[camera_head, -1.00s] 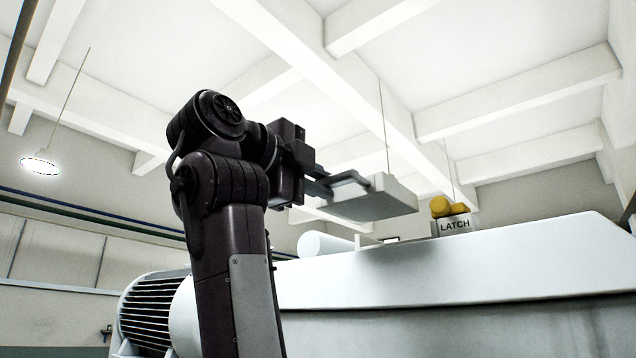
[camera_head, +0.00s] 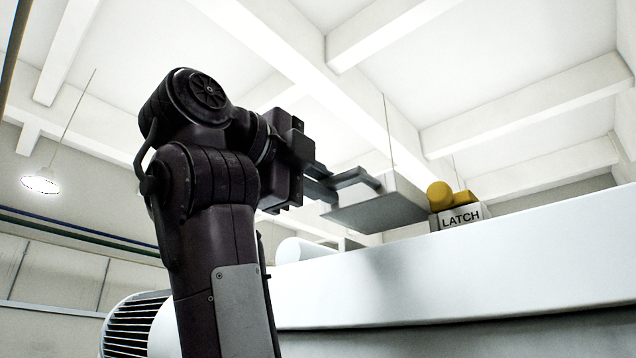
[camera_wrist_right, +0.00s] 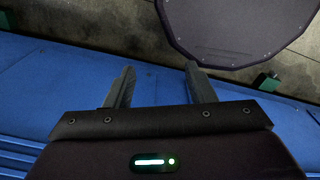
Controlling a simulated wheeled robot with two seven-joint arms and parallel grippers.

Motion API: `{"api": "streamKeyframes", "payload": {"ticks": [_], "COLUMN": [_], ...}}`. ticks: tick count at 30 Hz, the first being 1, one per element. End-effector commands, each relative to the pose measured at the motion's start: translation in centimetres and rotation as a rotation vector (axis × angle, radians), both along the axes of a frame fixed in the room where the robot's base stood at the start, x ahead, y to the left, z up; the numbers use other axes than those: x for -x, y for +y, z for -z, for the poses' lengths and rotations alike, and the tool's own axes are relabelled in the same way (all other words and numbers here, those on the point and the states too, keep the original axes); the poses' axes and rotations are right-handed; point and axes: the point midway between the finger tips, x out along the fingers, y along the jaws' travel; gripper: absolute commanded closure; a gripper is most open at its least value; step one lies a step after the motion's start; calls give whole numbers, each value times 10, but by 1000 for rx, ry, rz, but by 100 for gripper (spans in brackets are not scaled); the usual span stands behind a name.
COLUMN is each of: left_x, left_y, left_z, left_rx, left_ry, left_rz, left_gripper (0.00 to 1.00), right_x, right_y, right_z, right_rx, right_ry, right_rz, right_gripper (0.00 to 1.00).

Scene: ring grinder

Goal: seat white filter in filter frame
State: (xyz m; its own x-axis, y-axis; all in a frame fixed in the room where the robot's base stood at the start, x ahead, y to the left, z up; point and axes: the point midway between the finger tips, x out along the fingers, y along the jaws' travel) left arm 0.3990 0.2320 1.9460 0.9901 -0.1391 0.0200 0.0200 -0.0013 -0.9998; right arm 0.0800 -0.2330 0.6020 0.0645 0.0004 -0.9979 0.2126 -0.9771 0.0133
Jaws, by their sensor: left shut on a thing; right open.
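The white filter (camera_head: 376,214), a flat box that looks grey from below, is up in the air above the machine's top edge in the head view. My left gripper (camera_head: 350,186) is shut on it from the left. The filter is seen from underneath, close to the left of the block marked LATCH. I cannot make out the filter frame; the machine's top is hidden from this low angle. My right gripper (camera_wrist_right: 160,86) is open and empty in the right wrist view, over a blue surface.
The white machine body (camera_head: 470,270) fills the lower right. On its top stand the LATCH block (camera_head: 460,217) with a yellow knob (camera_head: 440,195) and a white cylinder (camera_head: 302,250). A ribbed motor housing (camera_head: 132,328) is at lower left. A lamp (camera_head: 40,183) hangs far left.

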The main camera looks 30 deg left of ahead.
Motion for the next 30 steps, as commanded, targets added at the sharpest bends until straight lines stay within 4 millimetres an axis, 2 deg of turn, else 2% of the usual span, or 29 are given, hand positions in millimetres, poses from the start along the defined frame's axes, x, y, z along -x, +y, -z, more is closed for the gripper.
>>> {"api": "streamKeyframes", "payload": {"ticks": [2,5,10,14,17,24,30], "left_x": [-8,-15,-26,-35,-41,-51,-53], "left_y": [-1,-2,-3,-5,-6,-7,-7], "left_z": [1,1,2,2,2,3,4], "left_rx": [0,0,0,0,0,0,-1], "left_ry": [4,4,4,2,3,1,1], "left_rz": [0,0,0,0,0,0,0], "left_gripper": [100,100,100,100,100,100,100], "right_x": [6,1,-34,-47,-43,-12,-15], "right_y": [0,0,3,3,3,1,1], "right_z": [-2,-4,-9,-13,-14,-13,-13], "right_rx": [1,0,-6,-7,-6,-2,-3], "right_ry": [7,0,-51,-70,-64,-20,-22], "right_rz": [0,0,-1,-1,-1,-1,-1], "right_gripper": [50,50,50,50,50,50,50]}}
